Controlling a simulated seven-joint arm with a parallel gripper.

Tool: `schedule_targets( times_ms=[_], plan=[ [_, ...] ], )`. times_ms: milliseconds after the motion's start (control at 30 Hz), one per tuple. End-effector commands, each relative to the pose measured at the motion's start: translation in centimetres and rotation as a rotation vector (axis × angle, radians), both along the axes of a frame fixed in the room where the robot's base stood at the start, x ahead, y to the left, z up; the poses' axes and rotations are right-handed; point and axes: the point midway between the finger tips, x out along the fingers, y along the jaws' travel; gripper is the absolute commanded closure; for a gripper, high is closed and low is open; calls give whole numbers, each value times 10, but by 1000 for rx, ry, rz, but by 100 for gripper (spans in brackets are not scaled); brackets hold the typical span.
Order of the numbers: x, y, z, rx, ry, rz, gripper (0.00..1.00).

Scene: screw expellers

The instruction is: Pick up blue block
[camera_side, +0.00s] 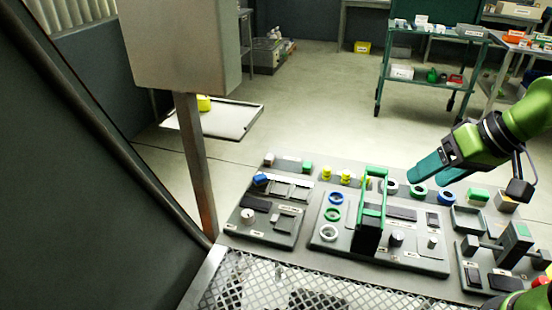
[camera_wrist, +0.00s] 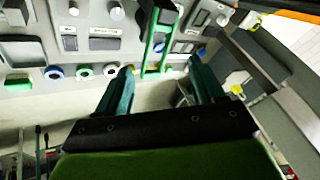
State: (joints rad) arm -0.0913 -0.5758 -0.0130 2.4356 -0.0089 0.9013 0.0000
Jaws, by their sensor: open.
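The blue block (camera_side: 260,179) is small and sits at the back left of the left-hand board in the side view, beside a silver slotted fixture. In the wrist view I cannot clearly pick out the blue block. My gripper (camera_side: 430,176) is at the right of the side view, raised above the boards and well to the right of the block. Its two teal fingers also show in the wrist view (camera_wrist: 160,66), spread apart with nothing held between them.
A green-handled black tool (camera_side: 372,210) stands tall on the middle board, between my gripper and the block. Blue, green and white rings, including a blue one (camera_side: 336,198), lie around it. A metal post (camera_side: 197,165) rises left of the boards.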

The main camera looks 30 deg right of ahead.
Motion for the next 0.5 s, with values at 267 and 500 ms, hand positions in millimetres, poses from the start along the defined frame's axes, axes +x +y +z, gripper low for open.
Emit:
schedule_targets(
  times_ms=[267, 500],
  plan=[
    [93, 46, -10, -78, 130, 135, 32],
    [180, 100, -44, -191, 178, 215, 32]
  ],
)
